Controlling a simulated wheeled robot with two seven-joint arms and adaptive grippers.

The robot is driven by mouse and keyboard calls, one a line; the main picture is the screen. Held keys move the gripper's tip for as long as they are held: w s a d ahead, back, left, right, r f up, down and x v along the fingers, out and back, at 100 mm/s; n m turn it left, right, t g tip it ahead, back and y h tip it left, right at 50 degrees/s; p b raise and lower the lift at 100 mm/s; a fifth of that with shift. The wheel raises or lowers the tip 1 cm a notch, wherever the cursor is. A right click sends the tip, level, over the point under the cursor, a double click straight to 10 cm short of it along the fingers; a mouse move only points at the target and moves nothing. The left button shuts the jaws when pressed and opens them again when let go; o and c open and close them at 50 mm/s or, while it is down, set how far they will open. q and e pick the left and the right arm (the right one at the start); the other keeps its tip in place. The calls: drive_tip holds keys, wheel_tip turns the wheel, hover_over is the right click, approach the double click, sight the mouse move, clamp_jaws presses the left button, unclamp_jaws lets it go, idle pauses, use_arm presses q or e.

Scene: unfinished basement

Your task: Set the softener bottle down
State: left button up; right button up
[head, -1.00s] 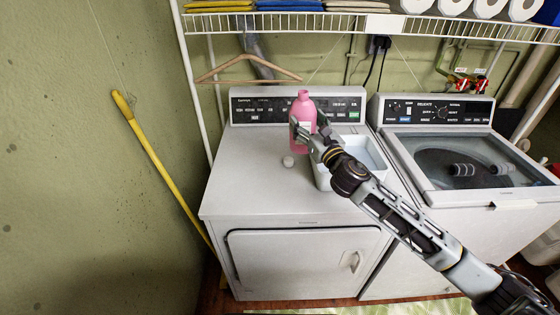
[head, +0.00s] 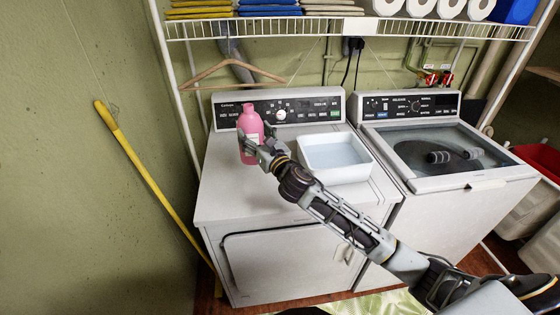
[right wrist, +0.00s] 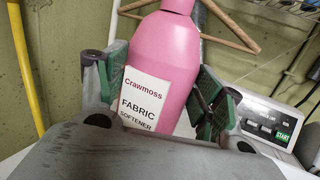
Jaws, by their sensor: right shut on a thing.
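The pink softener bottle (head: 250,128) is upright over the rear left part of the white dryer top (head: 225,195). My left gripper is not in view.
A white basin (head: 362,172) of pale liquid stands on the dryer, right of the bottle. The control panel (head: 300,110) rises behind. The dryer top's front left is clear. A wire shelf (head: 345,27) and wooden hanger (head: 200,78) are above; a washer (head: 495,178) stands right.

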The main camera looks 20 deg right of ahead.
drive_tip(key=shift+a, duration=0.15)
idle(0.3)
drive_tip(key=shift+f+b, duration=0.45)
drive_tip(key=shift+f, duration=2.4)
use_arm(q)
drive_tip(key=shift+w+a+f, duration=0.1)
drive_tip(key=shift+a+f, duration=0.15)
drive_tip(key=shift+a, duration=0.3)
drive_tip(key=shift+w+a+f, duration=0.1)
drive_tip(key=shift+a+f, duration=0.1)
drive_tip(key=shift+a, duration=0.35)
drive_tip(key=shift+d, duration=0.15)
use_arm(e)
drive_tip(key=shift+f, duration=0.1)
